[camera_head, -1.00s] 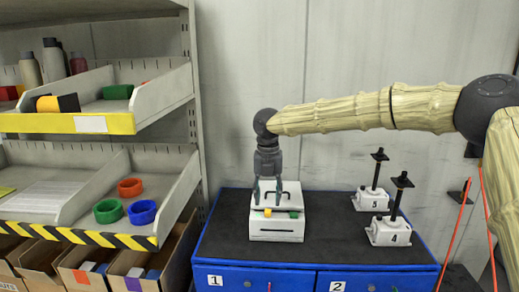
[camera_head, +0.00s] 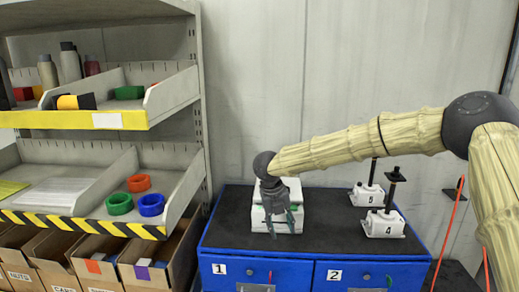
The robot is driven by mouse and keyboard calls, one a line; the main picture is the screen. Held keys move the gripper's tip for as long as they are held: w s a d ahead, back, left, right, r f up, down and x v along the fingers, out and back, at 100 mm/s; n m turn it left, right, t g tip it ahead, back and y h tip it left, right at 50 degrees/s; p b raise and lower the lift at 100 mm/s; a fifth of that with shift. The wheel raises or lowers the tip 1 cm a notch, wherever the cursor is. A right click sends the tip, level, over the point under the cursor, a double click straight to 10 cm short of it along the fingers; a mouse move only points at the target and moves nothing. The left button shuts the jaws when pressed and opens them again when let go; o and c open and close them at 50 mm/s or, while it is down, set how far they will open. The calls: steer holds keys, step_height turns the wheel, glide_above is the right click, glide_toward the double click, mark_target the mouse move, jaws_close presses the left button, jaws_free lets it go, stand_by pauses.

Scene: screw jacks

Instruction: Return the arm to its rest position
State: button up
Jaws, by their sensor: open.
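My gripper (camera_head: 281,224) hangs at the end of my arm, pointing down over the left part of the blue cabinet's dark top. Its fingers are apart and I see nothing held between them. It overlaps the white box (camera_head: 296,192) in the picture and hides much of its front; whether they touch I cannot tell. My arm, in a tan sleeve, reaches in from the right side. Its middle passes in front of the upper part of the screw jack marked 5 (camera_head: 366,196).
The screw jack marked 4 (camera_head: 383,225) stands in front of jack 5 on the blue cabinet (camera_head: 320,249). Cardboard bins (camera_head: 163,260) stand below. The cabinet top's middle is clear.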

steer(key=s+d+f+n+t+h, duration=0.1)
steer(key=s+d+f+n, duration=0.15)
steer(key=f, duration=0.35)
steer(key=s+d+f+n+t+h, duration=0.1)
steer(key=f+n, duration=0.2)
steer(key=f, duration=0.2)
steer(key=s+d+f+n+t+h, duration=0.1)
steer(key=d+f+n, duration=0.1)
steer(key=f, duration=0.4)
steer(key=s+d+f+n+t+y, duration=0.1)
steer(key=s+d+f+n, duration=0.2)
steer(key=s+f+n, duration=0.45)
steer(key=s+d+f+n+y, duration=0.1)
steer(key=s+d+f+n, duration=0.1)
steer(key=s+f+n, duration=0.55)
steer(key=s+d+f+n+g+y, duration=0.25)
steer(key=s+n, duration=0.25)
steer(key=s, duration=1.1)
steer(key=s+d+f+n+g+y, duration=0.15)
steer(key=s+d+f+n, duration=0.35)
steer(key=s, duration=1)
step_height(320, 180, down, 9)
steer(key=s+a+n+b, duration=0.1)
steer(key=a+b, duration=0.1)
steer(key=b, duration=0.8)
steer(key=shift+g+h+b, duration=0.3)
steer(key=shift+g+h, duration=0.1)
steer(key=shift+a+r, duration=0.1)
